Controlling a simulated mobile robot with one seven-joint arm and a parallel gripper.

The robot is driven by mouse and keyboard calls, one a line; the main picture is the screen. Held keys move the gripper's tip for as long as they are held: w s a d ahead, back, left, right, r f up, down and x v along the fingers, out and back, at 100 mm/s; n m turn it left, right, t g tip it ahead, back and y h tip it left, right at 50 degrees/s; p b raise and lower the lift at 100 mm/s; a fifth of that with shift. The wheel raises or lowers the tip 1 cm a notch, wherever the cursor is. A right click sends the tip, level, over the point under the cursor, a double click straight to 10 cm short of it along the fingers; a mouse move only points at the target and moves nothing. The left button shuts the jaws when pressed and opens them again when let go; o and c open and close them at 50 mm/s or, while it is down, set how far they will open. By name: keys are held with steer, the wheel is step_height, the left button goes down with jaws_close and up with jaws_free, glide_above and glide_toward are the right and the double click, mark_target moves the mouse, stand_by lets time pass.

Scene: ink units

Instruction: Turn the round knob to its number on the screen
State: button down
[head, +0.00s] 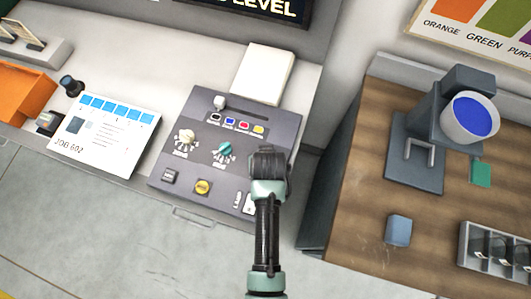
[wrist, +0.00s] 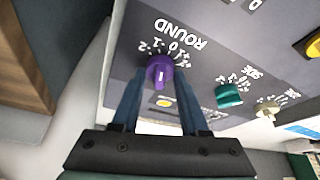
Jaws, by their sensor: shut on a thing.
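The round knob (wrist: 160,66) is purple and sits under the label ROUND on the grey panel (wrist: 205,65) in the wrist view. A number scale runs around its far side, and it has a short white mark that is hard to read against the scale. My gripper (wrist: 161,82) has its two blue fingers on either side of the knob, shut on it. In the head view my gripper (head: 268,160) is over the right side of the panel and hides the knob. The screen (head: 262,6) is cut off at the top; only part of its text, LEVEL, shows.
A teal knob (head: 224,149) and a cream knob (head: 186,137) stand left of my gripper. A slider (head: 220,102) and a yellow button (head: 203,187) are also on the panel. A job sheet (head: 104,135) lies left; a wooden bench (head: 350,200) stands right.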

steer(key=n+y, duration=0.1)
steer(key=n, duration=0.3)
steer(key=shift+d+y, duration=0.1)
steer(key=shift+y, duration=0.3)
steer(key=shift+n+g+y, duration=0.5)
steer(key=shift+n+g, duration=0.1)
steer(key=shift+n, duration=1.2)
steer(key=shift+c, duration=2.1)
jaws_free()
steer(key=b+v, duration=0.2)
steer(key=v, duration=1.1)
steer(key=shift+f, duration=0.1)
